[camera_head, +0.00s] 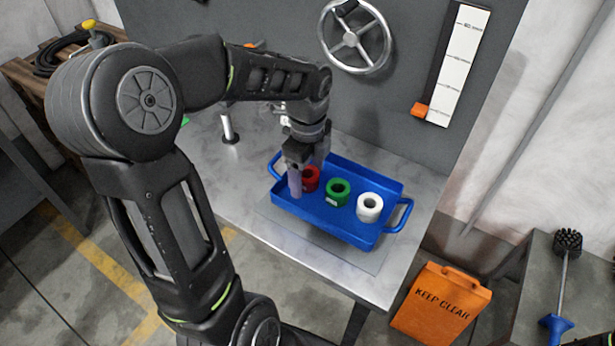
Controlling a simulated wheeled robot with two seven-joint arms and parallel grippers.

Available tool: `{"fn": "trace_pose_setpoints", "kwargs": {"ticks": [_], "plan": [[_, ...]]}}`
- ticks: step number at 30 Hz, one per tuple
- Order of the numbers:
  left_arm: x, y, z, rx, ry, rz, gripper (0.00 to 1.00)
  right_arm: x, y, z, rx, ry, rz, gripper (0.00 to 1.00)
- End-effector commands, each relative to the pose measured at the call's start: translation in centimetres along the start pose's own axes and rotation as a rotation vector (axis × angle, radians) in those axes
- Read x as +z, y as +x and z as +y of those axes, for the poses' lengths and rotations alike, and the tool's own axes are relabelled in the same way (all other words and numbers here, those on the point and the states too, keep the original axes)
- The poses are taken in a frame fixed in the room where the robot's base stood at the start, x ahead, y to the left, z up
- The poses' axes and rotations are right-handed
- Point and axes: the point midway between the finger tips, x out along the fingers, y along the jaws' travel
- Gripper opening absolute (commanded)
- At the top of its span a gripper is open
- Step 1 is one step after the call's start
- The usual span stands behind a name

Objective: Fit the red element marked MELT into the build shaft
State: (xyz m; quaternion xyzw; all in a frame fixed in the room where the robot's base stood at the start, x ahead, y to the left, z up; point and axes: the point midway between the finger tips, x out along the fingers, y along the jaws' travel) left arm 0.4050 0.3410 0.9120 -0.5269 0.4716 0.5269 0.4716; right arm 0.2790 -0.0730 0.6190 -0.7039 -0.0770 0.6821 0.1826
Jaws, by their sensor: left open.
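The red element (312,179) is a short, thick ring standing in the left part of the blue tray (345,232). No MELT marking can be read on it from here. My left gripper (306,181) points down at the red element, open. One pale finger stands on the near left side of the element and partly covers it. The other finger is mostly hidden behind, so contact cannot be told. I cannot make out the build shaft; my left arm covers much of the bench's left side. My right gripper is not in view.
A green ring (338,188) and a white ring (369,204) stand to the right in the tray. The tray sits on a metal bench (253,232). A metal post (227,126) stands behind left. A handwheel (355,65) and scale (459,62) are on the back panel.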

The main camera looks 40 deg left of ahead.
Motion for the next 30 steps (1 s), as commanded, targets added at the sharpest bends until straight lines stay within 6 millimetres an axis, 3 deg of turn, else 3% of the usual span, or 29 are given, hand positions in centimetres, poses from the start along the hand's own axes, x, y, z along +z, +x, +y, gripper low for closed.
{"fn": "trace_pose_setpoints", "kwargs": {"ticks": [2, 27, 30], "plan": [[0.00, -0.02, 0.00, 0.000, 0.000, 0.000, 0.72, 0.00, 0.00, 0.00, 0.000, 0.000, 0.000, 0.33], [0.00, -0.02, 0.00, 0.000, 0.000, 0.000, 0.04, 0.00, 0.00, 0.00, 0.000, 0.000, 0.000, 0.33], [0.00, -0.02, 0.01, 0.000, 0.000, 0.000, 0.00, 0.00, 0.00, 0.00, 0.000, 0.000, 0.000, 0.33]]}}
